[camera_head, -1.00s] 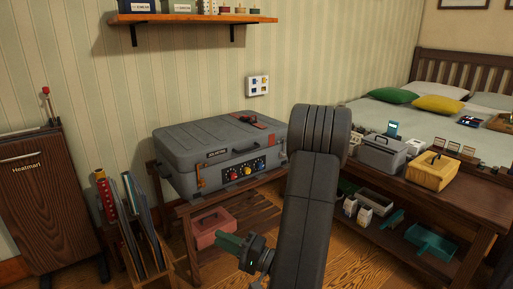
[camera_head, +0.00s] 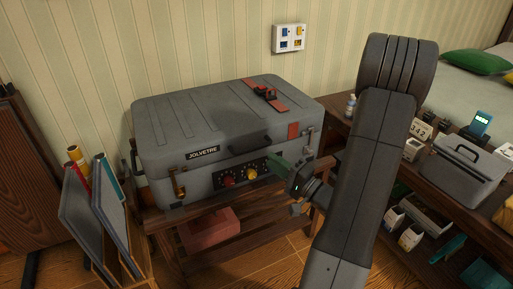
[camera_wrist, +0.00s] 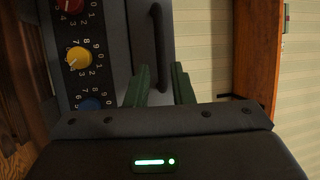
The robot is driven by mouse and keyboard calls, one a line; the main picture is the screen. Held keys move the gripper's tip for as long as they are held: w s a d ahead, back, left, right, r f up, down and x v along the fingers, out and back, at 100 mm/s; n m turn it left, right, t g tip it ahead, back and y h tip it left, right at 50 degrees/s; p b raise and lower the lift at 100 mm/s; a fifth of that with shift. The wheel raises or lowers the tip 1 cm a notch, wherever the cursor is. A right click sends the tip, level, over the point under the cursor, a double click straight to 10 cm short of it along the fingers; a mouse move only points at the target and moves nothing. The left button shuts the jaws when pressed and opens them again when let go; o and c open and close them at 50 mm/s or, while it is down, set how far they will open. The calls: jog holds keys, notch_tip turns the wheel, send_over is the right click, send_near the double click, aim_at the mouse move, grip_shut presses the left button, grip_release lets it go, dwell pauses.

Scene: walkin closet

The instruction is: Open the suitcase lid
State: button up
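The grey suitcase (camera_head: 225,118) lies flat with its lid shut on a wooden bench. A dark handle (camera_head: 249,143) is on its front, and it also shows in the wrist view (camera_wrist: 163,45). Below it is a dial panel with a red dial (camera_head: 229,181) and a yellow dial (camera_head: 251,173); a blue dial (camera_wrist: 90,104) shows in the wrist view. A left latch (camera_head: 180,188) and a right latch (camera_head: 309,138) sit at the front corners. My gripper (camera_head: 272,160) has green fingers, apart and empty, in front of the panel's right part. In the wrist view the handle lies beyond the finger gap (camera_wrist: 162,88).
A red strap with a buckle (camera_head: 266,93) crosses the lid. A rack with boards (camera_head: 100,210) stands close at left. A pink box (camera_head: 210,230) is on the lower shelf. A side table with a grey toolbox (camera_head: 462,172) stands at right. The wall is behind.

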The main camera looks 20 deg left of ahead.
aim_at(254, 148)
jog(key=x, duration=0.8)
jog(key=shift+r+b, duration=0.1)
jog(key=shift+b, duration=0.25)
jog(key=shift+c, duration=0.4)
grip_shut()
